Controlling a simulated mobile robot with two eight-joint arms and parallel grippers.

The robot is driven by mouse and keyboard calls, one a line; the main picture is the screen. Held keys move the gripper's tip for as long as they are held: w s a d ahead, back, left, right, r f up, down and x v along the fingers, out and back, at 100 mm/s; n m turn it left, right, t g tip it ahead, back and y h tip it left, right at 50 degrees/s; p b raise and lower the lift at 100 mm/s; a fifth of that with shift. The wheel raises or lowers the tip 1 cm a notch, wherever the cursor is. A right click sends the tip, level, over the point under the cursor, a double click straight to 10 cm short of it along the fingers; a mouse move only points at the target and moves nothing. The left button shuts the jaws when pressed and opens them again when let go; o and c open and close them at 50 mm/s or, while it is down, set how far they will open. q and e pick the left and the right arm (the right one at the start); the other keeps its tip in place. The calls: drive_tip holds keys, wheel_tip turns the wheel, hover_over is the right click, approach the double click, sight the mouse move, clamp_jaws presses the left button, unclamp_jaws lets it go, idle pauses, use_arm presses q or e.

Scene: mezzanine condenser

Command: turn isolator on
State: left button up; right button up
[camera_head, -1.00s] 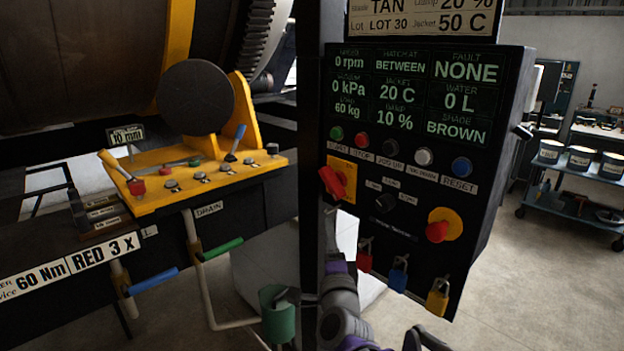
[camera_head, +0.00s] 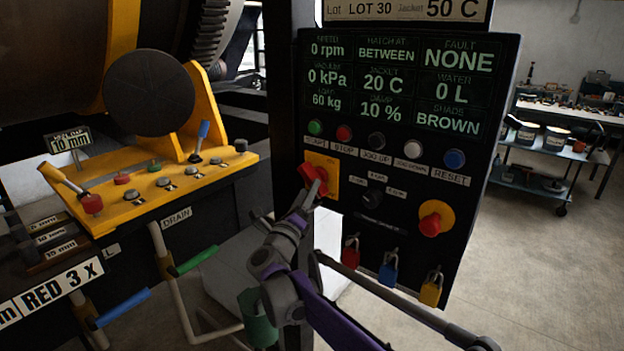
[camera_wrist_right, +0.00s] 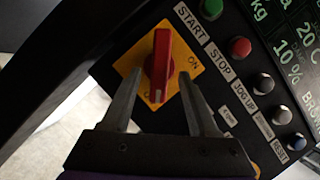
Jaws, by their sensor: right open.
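The isolator is a red rotary handle (camera_head: 312,177) on a yellow plate at the left edge of the black control panel (camera_head: 415,185). In the right wrist view the handle (camera_wrist_right: 160,65) stands lengthwise between my fingers. "ON" is printed to its right; a partly hidden label lies by its lower end. My right gripper (camera_head: 314,192) is at the isolator in the head view, covering part of it. The right wrist view shows this gripper (camera_wrist_right: 160,98) open, with a finger on each side of the handle's lower part and gaps visible. My left gripper is not in view.
A red mushroom button (camera_head: 431,224) on a yellow disc sits right of the isolator. Red, blue and yellow padlocks (camera_head: 389,274) hang below. A row of push buttons runs above. A yellow lever console (camera_head: 150,190) stands left. Open floor lies to the right.

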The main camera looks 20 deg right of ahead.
drive_tip(key=shift+p+x, duration=0.35)
drive_tip(key=shift+x, duration=1.85)
drive_tip(key=shift+c, duration=0.3)
clamp_jaws()
